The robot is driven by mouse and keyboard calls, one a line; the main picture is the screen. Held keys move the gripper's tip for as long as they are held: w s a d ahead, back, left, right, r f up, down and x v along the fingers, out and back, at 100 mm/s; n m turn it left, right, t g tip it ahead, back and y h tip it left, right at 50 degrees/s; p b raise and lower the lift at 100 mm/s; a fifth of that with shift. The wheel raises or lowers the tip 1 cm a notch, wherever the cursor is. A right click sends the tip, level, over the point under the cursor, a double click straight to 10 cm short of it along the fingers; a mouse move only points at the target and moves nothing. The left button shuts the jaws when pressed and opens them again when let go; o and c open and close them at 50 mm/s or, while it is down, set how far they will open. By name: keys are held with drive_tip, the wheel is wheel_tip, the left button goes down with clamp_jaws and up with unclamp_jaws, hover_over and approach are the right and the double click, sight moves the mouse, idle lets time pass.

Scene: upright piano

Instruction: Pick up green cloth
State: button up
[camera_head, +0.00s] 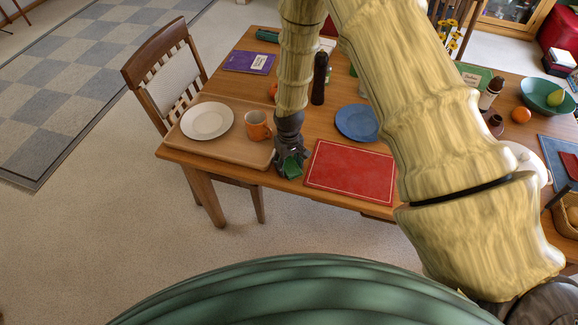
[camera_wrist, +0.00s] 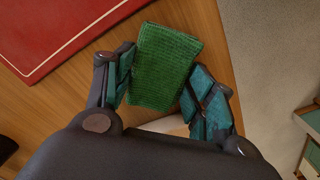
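The green cloth (camera_wrist: 165,62) is a small, folded-looking textured rectangle above or on the wooden table in the wrist view. In the head view only part of the green cloth (camera_head: 291,169) shows, at the table's front edge beneath my gripper. My gripper (camera_head: 290,158) points down there, between the tray and the red mat. In the wrist view my gripper (camera_wrist: 160,72) is open, with one teal-padded finger on each side of the cloth. The left finger is very close to the cloth's edge; I cannot tell whether it touches. The cloth's near edge is partly hidden.
A wooden tray (camera_head: 181,142) with a white plate (camera_head: 207,121) and an orange mug (camera_head: 257,126) lies left of my gripper. A red mat (camera_head: 350,173) lies to the right, a blue plate (camera_head: 358,122) behind it. A dark bottle (camera_head: 319,78) stands behind. A chair (camera_head: 165,70) is at the left.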

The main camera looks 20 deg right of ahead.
sight(289, 166)
drive_tip(key=shift+r, duration=0.15)
drive_tip(key=shift+c, duration=0.4)
drive_tip(key=shift+r+b, duration=0.5)
drive_tip(key=shift+s+a+r+b, duration=0.15)
drive_tip(key=shift+r+b, duration=0.2)
drive_tip(key=shift+r, duration=0.2)
drive_tip(key=shift+s+d+r+b, duration=0.1)
drive_tip(key=shift+s+r+b, duration=0.05)
drive_tip(key=shift+r+b, duration=0.3)
drive_tip(key=s+a+r+b, duration=0.1)
drive_tip(key=s+a+b, duration=0.1)
drive_tip(key=s, duration=0.5)
drive_tip(key=s+a+b, duration=0.2)
drive_tip(key=s, duration=0.5)
drive_tip(key=shift+s+a+r, duration=0.15)
drive_tip(key=shift+s+r, duration=0.2)
drive_tip(key=shift+s, duration=0.05)
drive_tip(key=shift+o, duration=0.6)
